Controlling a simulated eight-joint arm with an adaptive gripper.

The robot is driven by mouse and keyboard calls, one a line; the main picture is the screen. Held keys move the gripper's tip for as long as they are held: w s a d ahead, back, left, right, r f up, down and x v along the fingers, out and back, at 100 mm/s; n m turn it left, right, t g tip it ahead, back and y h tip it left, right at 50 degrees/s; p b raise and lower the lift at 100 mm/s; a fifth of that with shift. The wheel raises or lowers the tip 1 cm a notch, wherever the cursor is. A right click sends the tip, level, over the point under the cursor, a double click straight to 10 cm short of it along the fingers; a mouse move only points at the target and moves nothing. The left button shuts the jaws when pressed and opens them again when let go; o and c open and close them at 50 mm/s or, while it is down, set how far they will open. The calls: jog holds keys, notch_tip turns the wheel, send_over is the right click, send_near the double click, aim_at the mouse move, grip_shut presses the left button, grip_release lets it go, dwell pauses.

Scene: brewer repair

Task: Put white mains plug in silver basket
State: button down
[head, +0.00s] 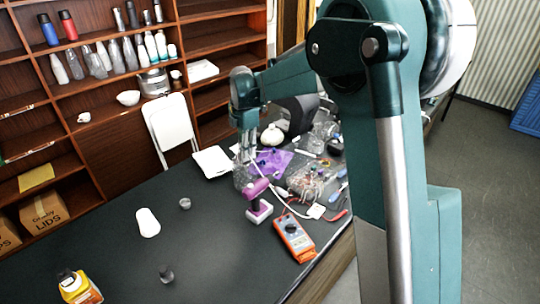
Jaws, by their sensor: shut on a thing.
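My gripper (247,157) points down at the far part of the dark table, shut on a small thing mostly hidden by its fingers. A white cable (275,193) runs from just below the fingertips to a small white block (316,211) near the table's right edge. The held thing looks like the white mains plug at the end of this cable, but it is too small to make out clearly. A silvery mesh basket (241,178) stands right below my gripper, partly hidden. Another silvery wire container (305,184) with small parts stands to the right.
An orange multimeter (294,238) lies near the right edge. A white cylinder (148,222) and small metal cup (185,203) stand left.

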jog(key=a+n, duration=0.1)
jog(key=a, duration=1.4)
jog(key=n, duration=0.1)
send_over(186, 204)
notch_tip(186, 204, down, 11)
jog(key=shift+s+d+f+p, duration=0.25)
jog(key=shift+s+f+p, duration=0.05)
jog(key=shift+f, duration=0.05)
jog(key=shift+f, duration=0.1)
jog(key=shift+f+b, duration=0.7)
jog(key=shift+f, duration=4.05)
